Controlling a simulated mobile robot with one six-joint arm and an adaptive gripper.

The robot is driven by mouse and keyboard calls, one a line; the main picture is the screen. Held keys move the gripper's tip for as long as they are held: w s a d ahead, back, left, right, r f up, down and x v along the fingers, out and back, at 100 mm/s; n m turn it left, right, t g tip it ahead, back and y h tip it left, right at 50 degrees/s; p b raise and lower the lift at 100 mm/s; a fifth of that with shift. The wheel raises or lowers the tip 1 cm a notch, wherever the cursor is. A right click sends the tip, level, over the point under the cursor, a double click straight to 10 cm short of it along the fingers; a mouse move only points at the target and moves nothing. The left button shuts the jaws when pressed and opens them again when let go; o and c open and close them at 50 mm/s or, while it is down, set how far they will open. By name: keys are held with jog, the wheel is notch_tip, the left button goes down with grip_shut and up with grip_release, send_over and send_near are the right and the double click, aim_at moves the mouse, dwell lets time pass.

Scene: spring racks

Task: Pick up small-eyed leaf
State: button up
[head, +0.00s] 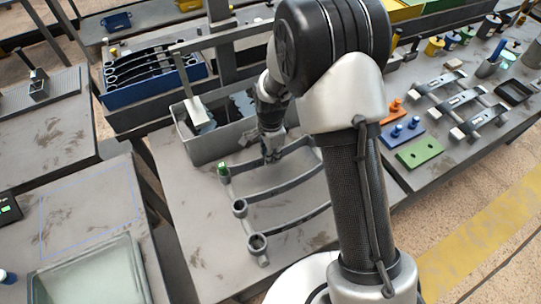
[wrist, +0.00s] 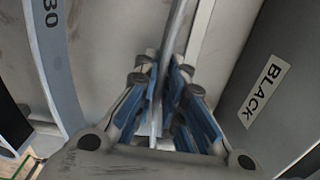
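Three curved grey leaves lie side by side on the near table. The rearmost, the small-eyed leaf (head: 291,149), has a narrow end by a green piece; the other two, the middle leaf (head: 285,189) and the front leaf (head: 300,223), have larger round eyes. My gripper (head: 271,155) is down at the rearmost leaf, partly hidden by my arm. In the wrist view, my gripper's blue-padded fingers (wrist: 165,75) are close together on both sides of a thin grey strip (wrist: 177,35), seemingly that leaf, and look shut on it.
A grey bin (head: 195,152), with a BLACK label (wrist: 264,91) in the wrist view, stands right behind the leaf. A blue crate (head: 150,92) of leaves is behind left. The right bench holds brackets and a green block (head: 419,152). A glass-like tray (head: 90,275) is front left.

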grip_shut()
jog(key=shift+w, duration=0.1)
dwell(0.3)
jog(key=shift+r, duration=0.1)
